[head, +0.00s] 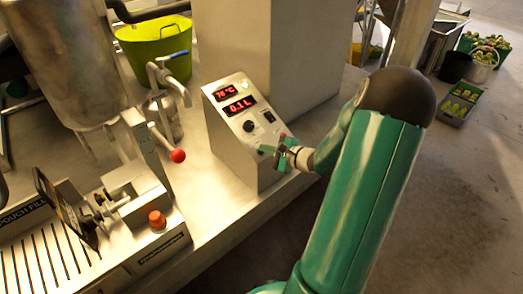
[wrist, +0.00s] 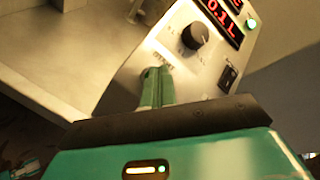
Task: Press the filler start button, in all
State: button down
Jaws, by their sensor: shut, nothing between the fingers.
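The grey control box (head: 240,150) has a sloped panel with red displays reading 78 °C and 0.1 L, a black knob (head: 249,126) and a black rocker switch (head: 268,116). My gripper (head: 268,149) is shut and empty at the lower part of this panel. No start button shows clearly there; the fingers cover that spot. I cannot tell whether they touch the panel. The rocker switch (wrist: 228,77) is right of the fingers.
A pouch filler unit (head: 140,195) with an orange-red button (head: 157,219) stands front left. A red-knobbed lever (head: 177,156) and a steel tank (head: 75,60) are behind it. A green tub (head: 152,50) is at the back.

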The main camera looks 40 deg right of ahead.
jog(key=shift+s+r, duration=0.35)
jog(key=shift+r, duration=0.25)
jog(key=r, duration=0.1)
jog(key=s+r, duration=0.1)
jog(key=r, duration=0.1)
jog(key=s+r, duration=0.1)
jog(key=shift+s+r, duration=0.15)
jog(key=shift+r, duration=0.1)
dwell(0.8)
jog(key=s+a+r+n+g+y, duration=0.15)
jog(key=a+r+n+g, duration=0.35)
jog(key=a, duration=0.7)
jog(key=s+a+r+n+g+y, duration=0.1)
jog(key=a+n+g+y, duration=0.15)
jog(key=a+n, duration=0.75)
jog(key=s+a+r+n+g+h, duration=0.1)
jog(key=s+a+r+n+h, duration=0.5)
jog(key=s, duration=0.6)
jog(key=a+r+n, duration=0.2)
jog(key=a, duration=0.1)
jog(key=shift+a+n+h, duration=0.25)
jog(key=shift+n+h, duration=0.05)
jog(key=shift+n, duration=0.1)
